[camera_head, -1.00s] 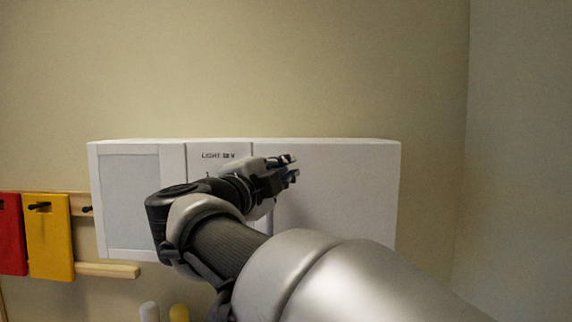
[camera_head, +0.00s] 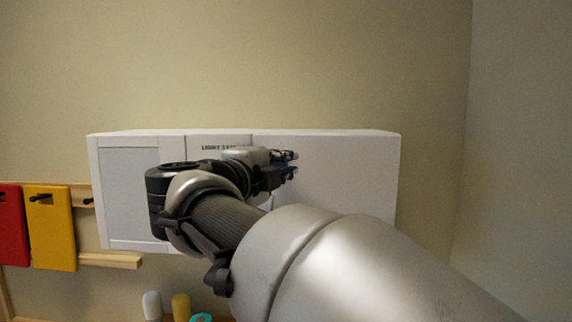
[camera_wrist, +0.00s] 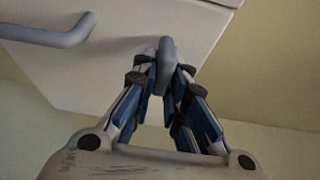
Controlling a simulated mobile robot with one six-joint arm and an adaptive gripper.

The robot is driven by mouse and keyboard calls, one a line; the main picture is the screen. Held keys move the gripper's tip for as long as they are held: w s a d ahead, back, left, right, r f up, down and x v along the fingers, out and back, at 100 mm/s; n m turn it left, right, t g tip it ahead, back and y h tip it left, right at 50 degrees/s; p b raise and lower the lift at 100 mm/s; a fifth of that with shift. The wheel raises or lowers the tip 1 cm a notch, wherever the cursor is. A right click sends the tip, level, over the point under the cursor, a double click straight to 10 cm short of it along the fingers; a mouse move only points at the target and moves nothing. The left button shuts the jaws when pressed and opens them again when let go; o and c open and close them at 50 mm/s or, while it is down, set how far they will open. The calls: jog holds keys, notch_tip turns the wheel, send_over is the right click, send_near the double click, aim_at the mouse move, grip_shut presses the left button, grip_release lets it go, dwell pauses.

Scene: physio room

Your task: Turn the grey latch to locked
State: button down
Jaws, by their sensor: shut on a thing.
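The grey latch (camera_wrist: 167,56) shows in the wrist view as a small rounded lever on the white cabinet's face. My gripper (camera_wrist: 163,73) has its fingers closed on either side of it and is shut on it. In the head view my gripper (camera_head: 288,163) is at the front of the white cabinet (camera_head: 340,165), right of the printed label. The latch is hidden there behind my gripper and wrist. Whether it points to locked cannot be told.
A grey bar handle (camera_wrist: 50,35) sticks out from the cabinet at the left of the wrist view. A yellow board (camera_head: 50,228) and a red board (camera_head: 11,225) hang left of the cabinet. The wall above it is clear.

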jog(key=c, duration=1.6)
grip_release()
jog(key=v, duration=1.2)
jog(key=shift+w, duration=0.1)
